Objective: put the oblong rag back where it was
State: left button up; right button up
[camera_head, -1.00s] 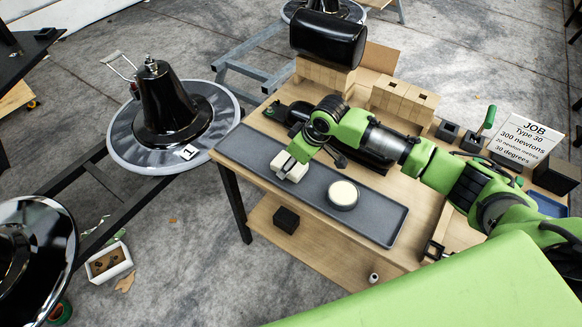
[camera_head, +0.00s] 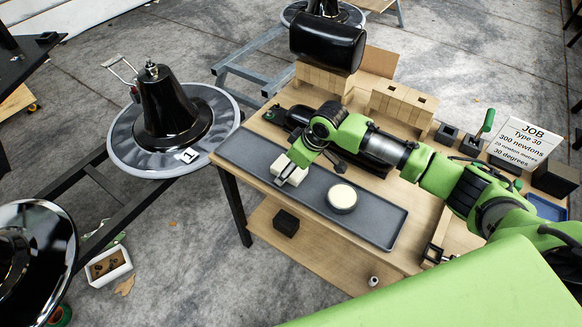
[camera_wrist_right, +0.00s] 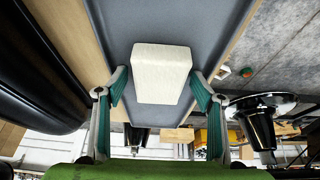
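The oblong rag is a pale, block-shaped white piece (camera_head: 290,171) on the left half of the long grey tray (camera_head: 386,232). It also shows in the right wrist view (camera_wrist_right: 162,74), centred between my fingers. My right gripper (camera_wrist_right: 160,80) has its two teal-padded fingers spread, one on each side of the rag, with a narrow gap visible at each side. In the head view my right gripper (camera_head: 296,160) is right at the rag, partly covering it. A round white pad (camera_head: 342,197) lies on the tray to the right of the rag. My left gripper is not in view.
The tray lies along the front of a wooden table (camera_head: 330,262).

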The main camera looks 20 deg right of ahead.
jog(key=shift+r, duration=0.3)
jog(key=v, duration=1.2)
jog(key=shift+p, duration=0.3)
jog(key=shift+f, duration=0.1)
